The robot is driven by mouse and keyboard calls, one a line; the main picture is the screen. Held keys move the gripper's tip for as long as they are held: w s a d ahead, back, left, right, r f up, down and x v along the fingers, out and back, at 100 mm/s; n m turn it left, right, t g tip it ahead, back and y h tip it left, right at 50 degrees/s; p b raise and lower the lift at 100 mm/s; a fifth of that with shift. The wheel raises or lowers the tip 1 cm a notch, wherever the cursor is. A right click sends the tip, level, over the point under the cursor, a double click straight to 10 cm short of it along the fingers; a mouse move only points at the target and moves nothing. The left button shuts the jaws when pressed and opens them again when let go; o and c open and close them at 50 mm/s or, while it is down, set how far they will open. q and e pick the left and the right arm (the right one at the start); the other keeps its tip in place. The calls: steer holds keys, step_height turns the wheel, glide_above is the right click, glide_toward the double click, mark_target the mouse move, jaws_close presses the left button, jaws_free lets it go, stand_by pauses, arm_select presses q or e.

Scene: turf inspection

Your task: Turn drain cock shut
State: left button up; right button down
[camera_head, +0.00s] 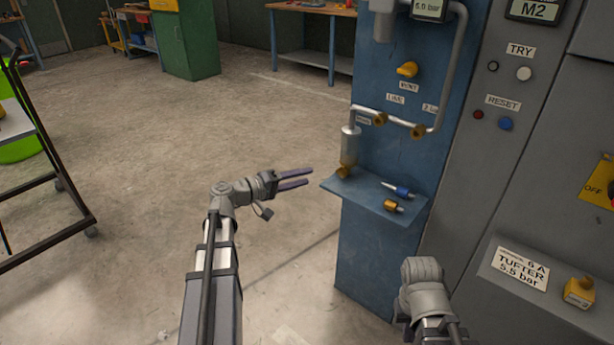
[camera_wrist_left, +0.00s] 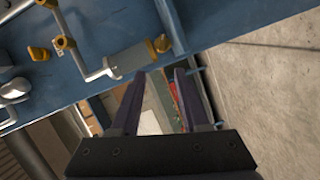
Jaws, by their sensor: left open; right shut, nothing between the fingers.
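The brass-coloured drain cock (camera_head: 344,172) is at the bottom of a grey cylindrical bowl (camera_head: 349,146) on the blue panel, just above a small shelf. In the left wrist view the drain cock (camera_wrist_left: 162,43) shows at the end of the bowl (camera_wrist_left: 131,60), beyond the fingertips. My left gripper (camera_head: 309,177) is open and empty, to the left of the cock and apart from it. It also shows in the left wrist view (camera_wrist_left: 159,75). My right arm is at the lower right; its fingers are not visible.
The blue shelf (camera_head: 365,196) holds a blue-handled tool (camera_head: 398,190) and a small brass-and-blue piece (camera_head: 393,206). Pipes (camera_head: 394,122) and a yellow knob (camera_head: 407,69) are on the panel above. The floor left of the panel is clear up to a black trolley (camera_head: 60,180).

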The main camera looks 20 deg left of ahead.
arm_select(q)
steer(key=v, duration=0.5)
steer(key=shift+s+a, duration=0.25)
steer(key=shift+s, duration=0.05)
arm_select(e)
steer(key=shift+r, duration=0.3)
arm_select(q)
steer(key=shift+c, duration=0.2)
